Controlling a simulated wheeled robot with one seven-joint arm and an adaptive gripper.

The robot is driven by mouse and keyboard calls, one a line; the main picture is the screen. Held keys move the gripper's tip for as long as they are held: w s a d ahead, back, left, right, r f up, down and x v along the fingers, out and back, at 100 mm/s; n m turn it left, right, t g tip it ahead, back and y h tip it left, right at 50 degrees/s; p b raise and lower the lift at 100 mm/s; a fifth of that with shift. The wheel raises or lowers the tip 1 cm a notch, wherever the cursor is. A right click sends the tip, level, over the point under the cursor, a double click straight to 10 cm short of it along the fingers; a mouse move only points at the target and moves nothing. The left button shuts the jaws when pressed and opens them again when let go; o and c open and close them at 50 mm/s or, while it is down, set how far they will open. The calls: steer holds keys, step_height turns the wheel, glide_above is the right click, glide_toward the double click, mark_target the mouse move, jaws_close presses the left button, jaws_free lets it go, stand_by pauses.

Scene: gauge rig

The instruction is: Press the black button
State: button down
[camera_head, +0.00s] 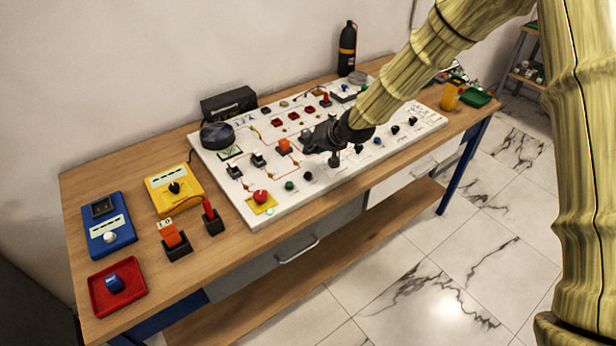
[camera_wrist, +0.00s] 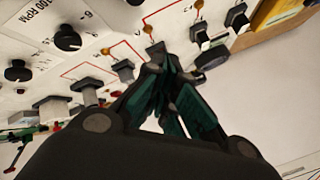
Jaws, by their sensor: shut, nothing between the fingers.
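A white control panel (camera_head: 240,186) lies on the wooden bench. A small round black button or knob (camera_head: 308,176) is near its front edge, right of a green button (camera_head: 289,186). Other black round controls (camera_head: 395,129) sit along the front right, and I cannot tell which are buttons. My gripper (camera_head: 314,148) is over the middle of the panel, behind and slightly right of the first black one. Its shut fingers also show in the wrist view (camera_wrist: 160,72), close to the panel's switches. I cannot tell whether they touch anything. The gripper body hides part of the panel.
A red mushroom button (camera_head: 260,196) on a yellow plate is at the panel's front left. Black knobs (camera_wrist: 67,38) and grey switches (camera_wrist: 122,70) surround the fingers. A black bottle (camera_head: 347,48) stands at the back.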

steer(key=shift+f+b, duration=1.7)
steer(key=shift+f, duration=1.55)
steer(key=shift+f, duration=0.15)
steer(key=shift+f, duration=0.3)
steer(key=shift+f+b, duration=0.35)
steer(key=shift+f, duration=0.15)
steer(key=shift+r, duration=0.2)
steer(key=shift+r+p, duration=0.65)
steer(key=shift+r, duration=0.1)
steer(key=shift+r+p, duration=1.5)
steer(key=shift+r, duration=1.05)
